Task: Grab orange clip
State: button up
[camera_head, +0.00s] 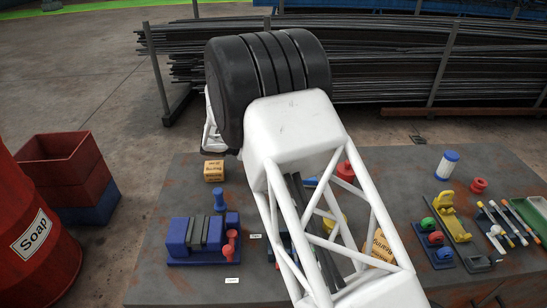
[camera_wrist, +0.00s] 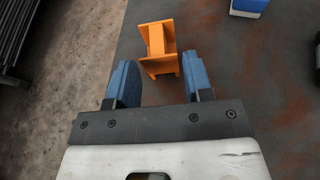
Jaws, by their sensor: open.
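The orange clip (camera_wrist: 159,48) shows in the wrist view, upper middle, on the grey table near its edge. My gripper (camera_wrist: 158,75) is open, with its two blue fingers spread apart. The clip lies just beyond the fingertips, between and ahead of them, with its lower right part close to the right finger. I cannot tell whether they touch. Nothing is held between the fingers.
A blue and white object (camera_wrist: 249,7) sits at the upper right of the wrist view. Red and blue crates (camera_head: 70,172) stand left.

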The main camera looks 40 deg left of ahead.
jog(key=shift+x, duration=2.6)
grip_shut()
